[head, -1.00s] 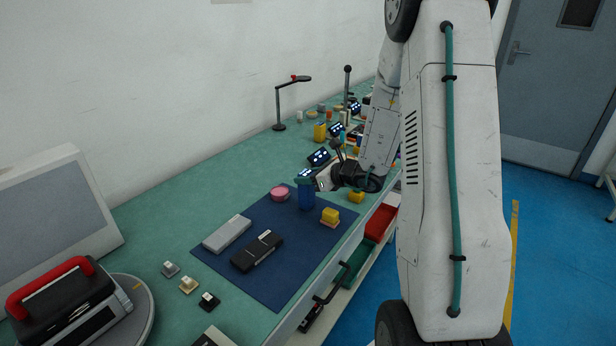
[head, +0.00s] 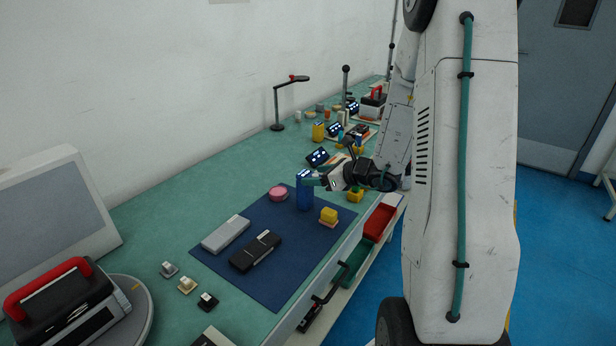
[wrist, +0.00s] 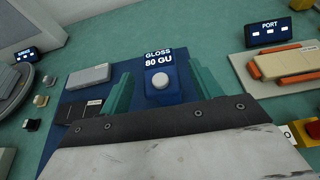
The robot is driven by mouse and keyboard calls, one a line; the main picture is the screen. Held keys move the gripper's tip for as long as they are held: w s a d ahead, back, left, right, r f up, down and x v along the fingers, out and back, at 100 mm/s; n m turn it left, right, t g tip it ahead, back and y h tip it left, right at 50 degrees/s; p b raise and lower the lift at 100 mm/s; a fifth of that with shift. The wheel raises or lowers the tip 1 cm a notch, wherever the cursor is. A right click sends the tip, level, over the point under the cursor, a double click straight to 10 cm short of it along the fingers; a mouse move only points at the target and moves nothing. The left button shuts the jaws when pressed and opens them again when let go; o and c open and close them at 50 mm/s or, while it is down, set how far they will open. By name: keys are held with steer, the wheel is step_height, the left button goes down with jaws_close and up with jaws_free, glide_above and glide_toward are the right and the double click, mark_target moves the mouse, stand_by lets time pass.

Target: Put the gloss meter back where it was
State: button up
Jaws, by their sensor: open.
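The gloss meter (head: 305,193) is a blue upright block standing on the dark blue mat (head: 290,288), towards its far end. In the wrist view the gloss meter (wrist: 161,92) shows a screen reading "GLOSS 80 GU" and a round pale button. My gripper (head: 314,180) is at the meter's upper right side in the head view. Its teal fingers are open, one on each side of the meter in the wrist view, with gaps visible. Whether the fingertips still reach around the meter is hard to tell.
On the mat are a grey box (head: 226,234), a black box (head: 256,251) and a yellow block (head: 328,215). A small screen device (head: 317,157) stands behind. Red bin (head: 379,222) is below the bench edge.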

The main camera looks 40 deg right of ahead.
steer(key=v, duration=0.7)
steer(key=s+a+r+n+g+y, duration=0.1)
steer(key=s+a+r+n+g, duration=0.2)
steer(key=a+n, duration=0.35)
steer(key=s+a+r+n+g+y, duration=0.25)
steer(key=a+n, duration=0.25)
steer(key=a, duration=0.3)
steer(key=s+a+r+n+g+y, duration=0.1)
steer(key=s+a+r+n+g, duration=0.3)
steer(key=a, duration=0.4)
steer(key=s+r+n+g+h, duration=0.2)
steer(key=s+r+n+h, duration=0.2)
steer(key=s+n+h, duration=0.5)
steer(key=s+n, duration=0.6)
steer(key=n, duration=0.1)
steer(key=shift+s, duration=0.25)
steer(key=shift+a+n, duration=0.1)
steer(key=shift+n, duration=0.15)
